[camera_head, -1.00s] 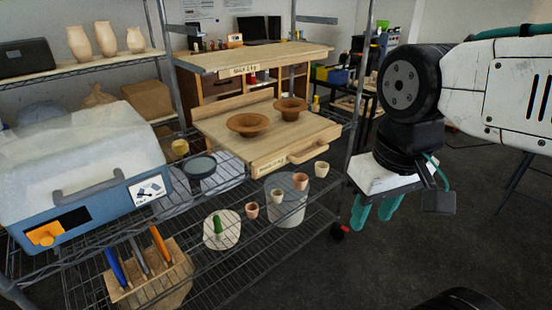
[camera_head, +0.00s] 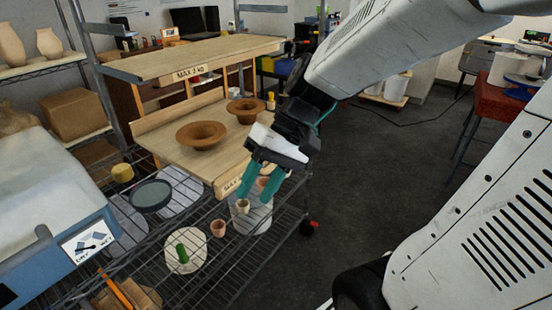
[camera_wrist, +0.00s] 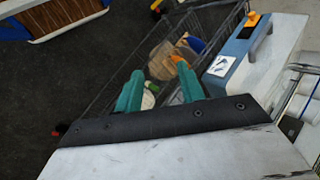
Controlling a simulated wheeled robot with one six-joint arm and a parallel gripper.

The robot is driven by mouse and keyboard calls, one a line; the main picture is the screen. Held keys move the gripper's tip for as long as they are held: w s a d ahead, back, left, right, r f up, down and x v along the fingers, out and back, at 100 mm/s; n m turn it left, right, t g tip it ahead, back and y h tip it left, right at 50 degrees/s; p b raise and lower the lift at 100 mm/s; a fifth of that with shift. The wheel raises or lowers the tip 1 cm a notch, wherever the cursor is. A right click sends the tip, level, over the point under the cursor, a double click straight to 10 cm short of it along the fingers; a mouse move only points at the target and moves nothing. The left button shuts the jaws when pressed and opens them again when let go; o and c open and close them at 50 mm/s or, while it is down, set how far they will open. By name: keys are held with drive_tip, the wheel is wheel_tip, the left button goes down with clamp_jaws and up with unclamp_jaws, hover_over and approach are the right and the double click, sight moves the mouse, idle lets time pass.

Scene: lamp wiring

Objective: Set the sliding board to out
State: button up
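The wooden board (camera_head: 216,164) with two brown bowls on it lies below an upper wooden shelf (camera_head: 205,56). It juts toward the front of the rack, and its front edge carries a label. My gripper (camera_head: 257,190) is at the right part of that front edge, with two teal fingers pointing down and spread apart. It covers the board's handle area, and I cannot tell whether it touches the board. In the wrist view the fingers (camera_wrist: 158,88) stand apart with nothing held between them.
The bowls (camera_head: 202,135) and (camera_head: 245,110) stand on the board. Small pots (camera_head: 218,228) and a green item on a white disc (camera_head: 183,254) are on the wire shelf below. A blue and white box (camera_head: 85,245) stands at the left.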

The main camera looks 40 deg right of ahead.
drive_tip(key=w+d+f+m+t+y, duration=0.25)
drive_tip(key=w+d+t, duration=0.2)
drive_tip(key=w, duration=0.35)
drive_tip(key=w+d+f+m+t+y, duration=0.2)
drive_tip(key=w+d+f+m+t, duration=0.2)
drive_tip(key=w+d, duration=0.3)
drive_tip(key=w+d+f+m+t+h, duration=0.2)
drive_tip(key=d+f+m+t+h, duration=0.1)
drive_tip(key=d+f, duration=0.4)
drive_tip(key=w+d+f+m+t+h, duration=0.3)
drive_tip(key=d+f+t, duration=0.1)
drive_tip(key=d, duration=0.4)
drive_tip(key=shift+g, duration=0.25)
drive_tip(key=x, duration=0.6)
drive_tip(key=shift+w+f, duration=0.2)
drive_tip(key=shift+f, duration=0.1)
drive_tip(key=shift+w+a, duration=0.1)
drive_tip(key=shift+w, duration=0.3)
clamp_jaws()
